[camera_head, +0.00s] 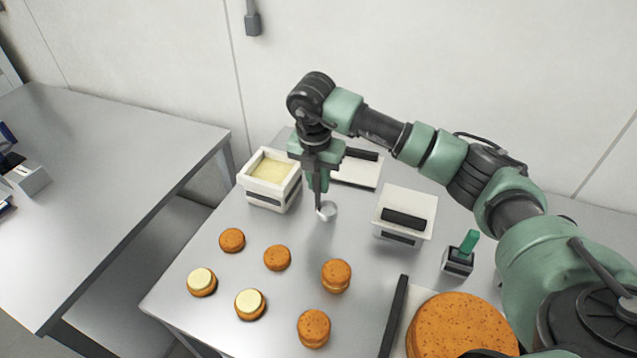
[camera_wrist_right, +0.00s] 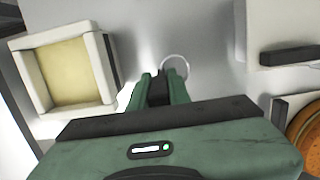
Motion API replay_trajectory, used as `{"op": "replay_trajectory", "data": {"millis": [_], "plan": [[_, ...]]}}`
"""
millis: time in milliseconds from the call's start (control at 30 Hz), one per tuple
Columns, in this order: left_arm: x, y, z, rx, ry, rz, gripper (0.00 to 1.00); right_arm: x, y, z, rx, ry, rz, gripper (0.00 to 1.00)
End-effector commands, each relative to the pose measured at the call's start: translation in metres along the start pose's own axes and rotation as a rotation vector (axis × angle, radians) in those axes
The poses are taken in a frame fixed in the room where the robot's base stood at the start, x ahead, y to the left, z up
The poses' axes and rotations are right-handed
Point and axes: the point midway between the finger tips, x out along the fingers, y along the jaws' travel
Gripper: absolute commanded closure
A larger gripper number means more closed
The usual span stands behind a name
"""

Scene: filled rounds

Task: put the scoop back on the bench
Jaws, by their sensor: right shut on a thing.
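My right gripper (camera_head: 318,196) points down over the bench (camera_head: 290,225), between the open white tub and the closed white box. It is shut on the scoop (camera_head: 328,211), whose small pale round bowl shows just beside the fingertips. In the right wrist view the scoop's ring-like rim (camera_wrist_right: 176,62) shows past the fingers (camera_wrist_right: 160,88). The fingers hide most of the handle. The bowl is at or just above the bench top; I cannot tell whether it touches. My left gripper is not in view.
The open white tub (camera_head: 253,187) holds pale yellow filling. A white lid (camera_head: 362,174) lies behind the gripper. The closed white box (camera_head: 413,199) and a holder with a green handle (camera_head: 458,262) stand right. Several brown rounds (camera_head: 277,258), two cream-topped, lie in front.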

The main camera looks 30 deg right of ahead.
Motion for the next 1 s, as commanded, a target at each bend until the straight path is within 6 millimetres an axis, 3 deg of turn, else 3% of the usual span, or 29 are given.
{"op": "replay_trajectory", "data": {"millis": [133,533,567,600,633,1000], "plan": [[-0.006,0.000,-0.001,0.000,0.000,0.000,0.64,0.015,0.000,-0.002,0.000,0.001,-0.001,1.00],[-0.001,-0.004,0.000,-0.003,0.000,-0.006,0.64,0.022,0.000,-0.003,0.000,-0.001,0.001,1.00],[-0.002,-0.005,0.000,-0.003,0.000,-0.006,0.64,0.021,0.000,-0.003,0.000,-0.001,0.001,0.77],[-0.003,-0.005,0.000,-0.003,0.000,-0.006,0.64,0.021,0.000,-0.003,0.000,-0.001,0.001,0.65],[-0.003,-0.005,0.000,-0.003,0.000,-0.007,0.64,0.021,0.000,-0.003,0.000,-0.001,0.000,0.60],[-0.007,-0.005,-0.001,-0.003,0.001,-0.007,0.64,0.016,0.000,-0.002,0.000,-0.001,0.001,0.60]]}}
